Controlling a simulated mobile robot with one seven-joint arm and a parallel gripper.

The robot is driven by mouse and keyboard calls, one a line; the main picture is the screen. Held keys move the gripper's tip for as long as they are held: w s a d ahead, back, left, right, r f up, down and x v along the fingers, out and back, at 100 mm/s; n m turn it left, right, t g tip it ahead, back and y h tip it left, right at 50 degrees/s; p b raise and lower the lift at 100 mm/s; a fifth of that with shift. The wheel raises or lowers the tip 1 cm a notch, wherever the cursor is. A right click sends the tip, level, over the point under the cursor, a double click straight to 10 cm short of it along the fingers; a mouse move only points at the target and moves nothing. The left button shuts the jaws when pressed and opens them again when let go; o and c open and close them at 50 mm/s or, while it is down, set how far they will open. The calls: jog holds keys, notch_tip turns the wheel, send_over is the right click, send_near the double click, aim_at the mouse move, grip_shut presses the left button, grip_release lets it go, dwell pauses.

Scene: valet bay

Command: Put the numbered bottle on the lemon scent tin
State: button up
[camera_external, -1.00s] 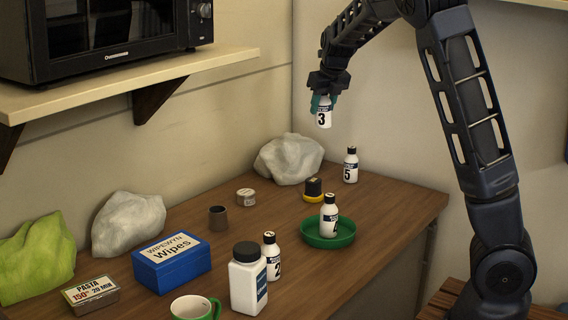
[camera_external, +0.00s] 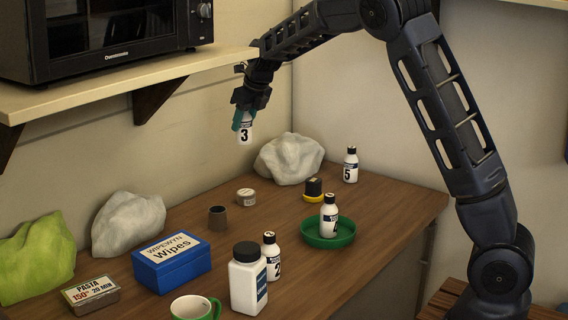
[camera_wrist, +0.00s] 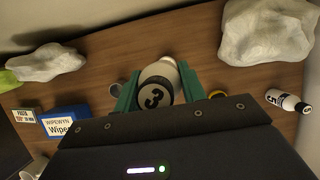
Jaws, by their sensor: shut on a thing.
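My gripper (camera_external: 241,117) is shut on a white bottle marked 3 (camera_external: 245,132) and holds it upright in the air above the table. The wrist view shows this bottle (camera_wrist: 157,88) between my teal fingers (camera_wrist: 160,86). A small round pale tin (camera_external: 246,197) stands on the table below the held bottle, apart from it; it may be the lemon scent tin, but its label is too small to read. In the wrist view I cannot make this tin out; the bottle or gripper may hide it.
A dark cup (camera_external: 218,217) stands just left of the round tin. A grey rock (camera_external: 290,159) is behind it; a black-and-yellow item (camera_external: 313,190) is to the right. Other bottles (camera_external: 350,165), a green dish (camera_external: 328,242) and a blue wipes box (camera_external: 171,264) stand around. A shelf (camera_external: 130,78) is at left.

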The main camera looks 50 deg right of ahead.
notch_tip(320, 180, down, 15)
jog(key=shift+r, duration=0.1)
dwell(0.5)
jog(key=shift+f, duration=0.2)
jog(key=o, duration=1.1)
jog(key=shift+c, duration=0.2)
